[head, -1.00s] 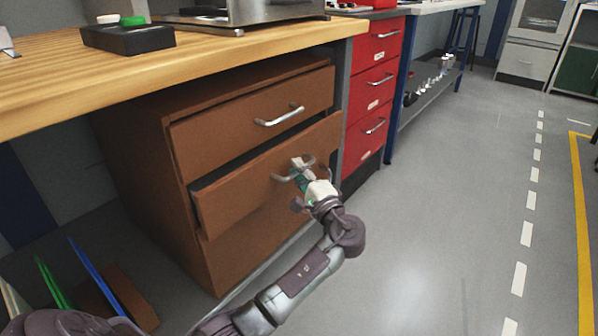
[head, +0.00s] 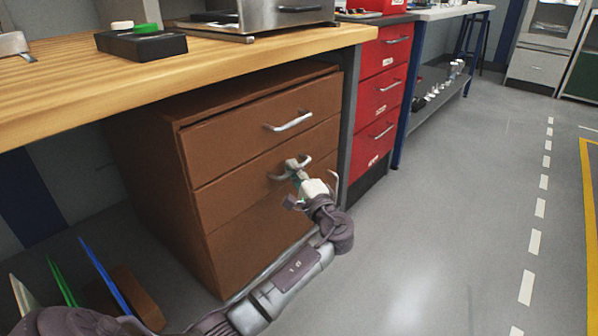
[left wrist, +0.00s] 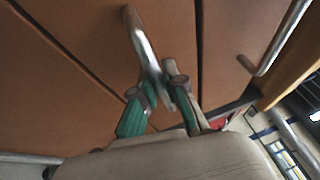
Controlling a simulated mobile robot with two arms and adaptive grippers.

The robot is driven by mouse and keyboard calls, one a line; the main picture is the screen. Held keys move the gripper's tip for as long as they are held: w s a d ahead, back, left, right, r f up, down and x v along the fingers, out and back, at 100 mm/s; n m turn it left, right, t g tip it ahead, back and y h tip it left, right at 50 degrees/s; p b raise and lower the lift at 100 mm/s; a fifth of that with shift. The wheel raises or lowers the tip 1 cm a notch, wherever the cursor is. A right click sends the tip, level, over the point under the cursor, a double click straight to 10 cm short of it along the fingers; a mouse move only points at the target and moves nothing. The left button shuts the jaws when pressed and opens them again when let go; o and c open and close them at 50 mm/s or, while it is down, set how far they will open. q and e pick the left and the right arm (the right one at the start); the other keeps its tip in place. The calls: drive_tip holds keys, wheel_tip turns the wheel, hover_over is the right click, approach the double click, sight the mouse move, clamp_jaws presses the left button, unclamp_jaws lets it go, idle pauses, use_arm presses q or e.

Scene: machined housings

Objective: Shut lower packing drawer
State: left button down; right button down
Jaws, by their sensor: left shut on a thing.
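The brown cabinet (head: 150,180) stands under the wooden bench. Its lower drawer (head: 228,196), below the top drawer (head: 225,142), has its front flush with the cabinet face, with only a thin seam around it. My left gripper (head: 292,170) is at this drawer's silver handle and partly hides it in the head view. In the left wrist view the green-padded fingers of the left gripper (left wrist: 160,98) are shut on the handle (left wrist: 140,42). My right gripper is in neither view.
A red drawer cabinet (head: 376,95) stands to the right. The wooden benchtop (head: 60,82) overhangs the brown cabinet. Green and blue upright panels (head: 100,275) stand at the lower left. The grey floor (head: 440,220) on the right is clear.

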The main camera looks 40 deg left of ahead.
use_arm(q)
drive_tip(key=c, duration=1.2)
unclamp_jaws()
drive_tip(key=shift+a, duration=0.25)
drive_tip(key=shift+d+f, duration=0.1)
drive_tip(key=shift+d, duration=0.1)
drive_tip(key=v, duration=1.1)
drive_tip(key=shift+s+d, duration=0.25)
drive_tip(key=shift+w, duration=0.1)
